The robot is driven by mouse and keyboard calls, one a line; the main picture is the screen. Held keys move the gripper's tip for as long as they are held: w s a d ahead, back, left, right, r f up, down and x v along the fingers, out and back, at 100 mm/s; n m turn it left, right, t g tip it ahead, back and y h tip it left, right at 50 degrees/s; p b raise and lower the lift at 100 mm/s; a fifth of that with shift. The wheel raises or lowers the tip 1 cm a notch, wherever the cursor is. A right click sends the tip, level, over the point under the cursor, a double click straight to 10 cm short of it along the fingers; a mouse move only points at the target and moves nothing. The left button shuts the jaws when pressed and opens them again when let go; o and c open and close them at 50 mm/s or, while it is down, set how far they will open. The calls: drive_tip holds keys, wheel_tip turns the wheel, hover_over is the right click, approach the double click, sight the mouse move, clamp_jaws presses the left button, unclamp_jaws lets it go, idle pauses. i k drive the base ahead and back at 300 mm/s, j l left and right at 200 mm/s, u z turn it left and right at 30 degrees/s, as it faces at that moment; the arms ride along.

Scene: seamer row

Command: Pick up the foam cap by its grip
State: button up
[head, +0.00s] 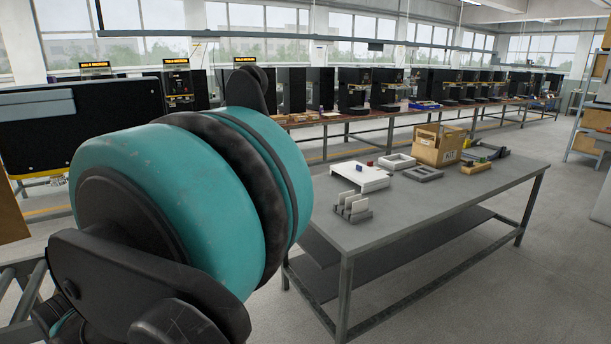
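I cannot clearly pick out the foam cap or its grip. A low white block (359,178) on the grey table (420,209) has a small red piece and a small blue piece on or behind its top. I cannot tell whether it is the foam cap. A white rectangular frame (398,160) lies behind it. My large teal and black arm fills the left of the view, apart from these objects in the picture. My gripper is not recognisable in this view.
A grey rack with upright pale plates (352,206) stands near the table's front left. A grey frame (424,174), a cardboard box (438,146), a wooden block (475,168) and a dark tray (484,151) stand farther right. The table's front right is clear. A machine bench (390,115) runs behind.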

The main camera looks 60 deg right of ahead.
sight(369, 179)
drive_tip(key=z, duration=1.9)
drive_tip(key=i+z, duration=0.8)
drive_tip(key=k, duration=0.05)
